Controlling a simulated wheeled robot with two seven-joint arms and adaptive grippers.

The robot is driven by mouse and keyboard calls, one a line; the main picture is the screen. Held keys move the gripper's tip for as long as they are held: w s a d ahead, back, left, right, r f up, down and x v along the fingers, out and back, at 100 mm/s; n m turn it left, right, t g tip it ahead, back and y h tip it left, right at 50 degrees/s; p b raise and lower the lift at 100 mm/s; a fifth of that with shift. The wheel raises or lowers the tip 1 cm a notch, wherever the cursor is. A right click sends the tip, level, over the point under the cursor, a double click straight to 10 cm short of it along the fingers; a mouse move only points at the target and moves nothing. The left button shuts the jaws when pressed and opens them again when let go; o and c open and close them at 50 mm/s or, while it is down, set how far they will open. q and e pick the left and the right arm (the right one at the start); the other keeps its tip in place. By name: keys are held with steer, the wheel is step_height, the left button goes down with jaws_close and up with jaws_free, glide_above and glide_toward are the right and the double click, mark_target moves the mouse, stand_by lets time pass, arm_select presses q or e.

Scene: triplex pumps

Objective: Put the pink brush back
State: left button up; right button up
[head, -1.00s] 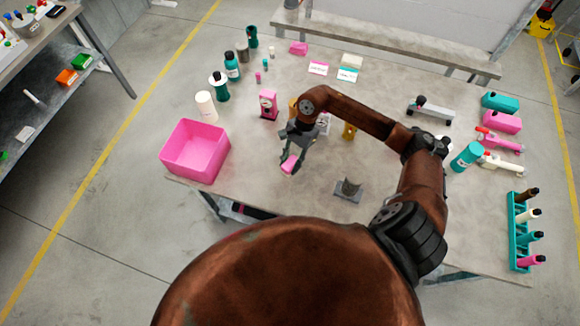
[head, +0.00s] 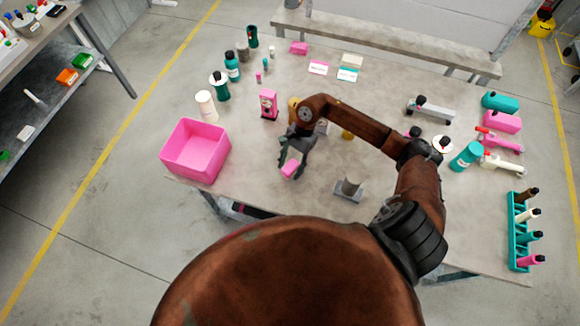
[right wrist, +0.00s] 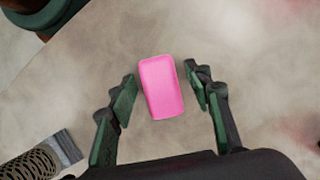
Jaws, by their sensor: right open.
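A pink rounded block (head: 290,169), the only pink thing by my right gripper, lies near the table's front edge; I cannot tell bristles or a handle on it. In the right wrist view the pink block (right wrist: 161,87) sits between the two fingers, with a gap on each side. My right gripper (head: 292,160) is open around or just above it; the height gap is unclear. The right wrist view also shows the open fingers (right wrist: 162,88). An open pink bin (head: 196,150) stands to the left on the table. My left gripper is not in view.
A grey stand with a short cylinder (head: 348,188) is close right of the gripper. A pink device (head: 269,104) and a white bottle (head: 206,106) stand behind. A teal rack of bottles (head: 519,232) is at the right edge.

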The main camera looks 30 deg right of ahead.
steer(key=v, duration=1.2)
steer(key=shift+r+b, duration=0.2)
steer(key=shift+b, duration=0.25)
steer(key=shift+r, duration=0.1)
